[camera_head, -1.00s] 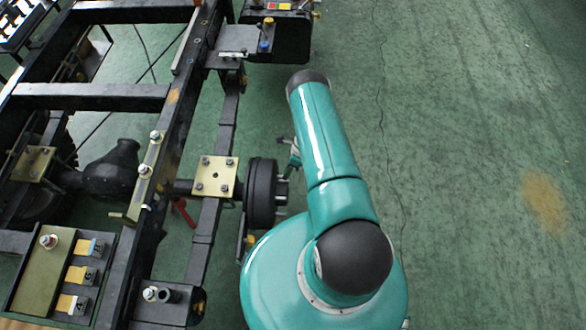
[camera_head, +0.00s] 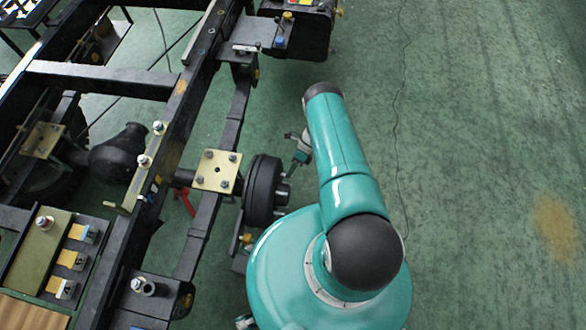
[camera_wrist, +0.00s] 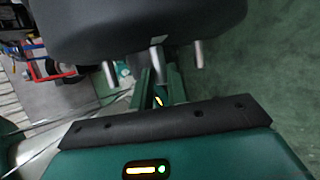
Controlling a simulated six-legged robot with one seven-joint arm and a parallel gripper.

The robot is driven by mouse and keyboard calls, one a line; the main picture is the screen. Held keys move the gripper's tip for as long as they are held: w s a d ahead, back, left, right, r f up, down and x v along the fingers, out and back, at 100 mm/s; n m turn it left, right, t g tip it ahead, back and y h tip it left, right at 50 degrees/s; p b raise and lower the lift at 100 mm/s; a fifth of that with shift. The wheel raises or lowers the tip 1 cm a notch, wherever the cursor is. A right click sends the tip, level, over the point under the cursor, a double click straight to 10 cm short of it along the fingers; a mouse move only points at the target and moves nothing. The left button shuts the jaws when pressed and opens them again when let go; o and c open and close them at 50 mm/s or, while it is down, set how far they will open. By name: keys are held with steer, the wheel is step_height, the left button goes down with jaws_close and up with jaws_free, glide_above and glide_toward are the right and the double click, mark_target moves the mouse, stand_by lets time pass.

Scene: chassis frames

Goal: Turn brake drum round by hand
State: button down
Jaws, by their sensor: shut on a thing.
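The brake drum (camera_head: 263,190) is a dark round drum at the axle end, right of the chassis frame, with short metal studs on its outer face. In the wrist view the drum (camera_wrist: 140,25) fills the top as a dark mass, with bright studs (camera_wrist: 198,54) pointing toward me. My gripper (camera_wrist: 159,78) is at the drum's outer face, its two green fingers close together on a stud, which they largely hide. In the head view my gripper (camera_head: 297,143) shows only partly beside the drum's upper right edge, left of my arm.
A brass-coloured plate (camera_head: 217,171) with bolts sits on the spring (camera_head: 197,235) beside the drum. The frame rails (camera_head: 178,120) take up the left side. A black box (camera_head: 306,30) hangs at the top. The green floor (camera_head: 480,150) is open at the right.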

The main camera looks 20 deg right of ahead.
stand_by(0.3)
steer(key=c, duration=1.4)
jaws_free()
steer(key=shift+o, duration=0.2)
steer(key=shift+d, duration=0.1)
steer(key=v, duration=1.3)
steer(key=shift+r, duration=0.3)
steer(key=shift+w+d, duration=0.15)
